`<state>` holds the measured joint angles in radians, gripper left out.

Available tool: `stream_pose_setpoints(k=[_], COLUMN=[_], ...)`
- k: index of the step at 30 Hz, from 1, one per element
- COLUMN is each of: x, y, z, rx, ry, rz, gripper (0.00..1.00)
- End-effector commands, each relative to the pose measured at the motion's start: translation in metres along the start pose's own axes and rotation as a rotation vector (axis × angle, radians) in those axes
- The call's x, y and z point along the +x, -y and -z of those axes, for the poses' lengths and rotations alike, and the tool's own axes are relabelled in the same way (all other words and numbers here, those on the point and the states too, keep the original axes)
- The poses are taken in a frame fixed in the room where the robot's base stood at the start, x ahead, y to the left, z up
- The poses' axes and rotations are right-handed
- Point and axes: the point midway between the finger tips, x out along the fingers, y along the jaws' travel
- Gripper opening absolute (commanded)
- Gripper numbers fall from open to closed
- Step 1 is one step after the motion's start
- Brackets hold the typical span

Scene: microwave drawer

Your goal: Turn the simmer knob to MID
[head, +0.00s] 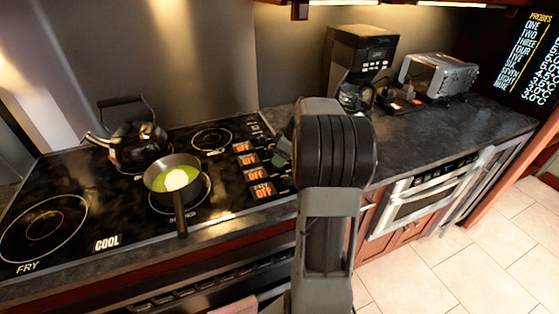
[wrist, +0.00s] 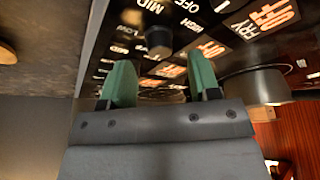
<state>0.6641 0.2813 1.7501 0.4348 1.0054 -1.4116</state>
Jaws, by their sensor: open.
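In the wrist view a dark round knob (wrist: 158,42) stands on the black stove panel, with OFF, MID and HIGH printed around it. The name of this knob is not readable, so I cannot tell that it is the simmer one. My gripper (wrist: 160,80) is open. Its two green fingertips sit apart, just short of the knob, with the knob in line with the gap between them. Neither finger visibly touches it. In the head view my arm hides most of the gripper and the knobs; orange displays (head: 257,173) reading OFF show beside it.
A larger dark round part (wrist: 255,87) stands close to the right finger. A pan (head: 173,175) with green contents sits on the front burner, a kettle (head: 137,143) behind it. A coffee maker (head: 355,60) and toaster (head: 440,72) stand at the back right.

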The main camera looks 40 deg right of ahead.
Motion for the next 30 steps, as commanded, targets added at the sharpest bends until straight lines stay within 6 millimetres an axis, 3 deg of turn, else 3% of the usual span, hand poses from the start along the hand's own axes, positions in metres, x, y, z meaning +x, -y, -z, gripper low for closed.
stream_pose_setpoints(k=[7,20,30], x=[0.025,0.03,0.03], y=[0.0,0.0,0.0], z=[0.001,0.0,0.0], rx=[-0.001,-0.001,-0.001], ry=[0.0,0.0,0.0], rz=[0.001,0.0,-0.001], gripper=[0.56,0.56,0.24])
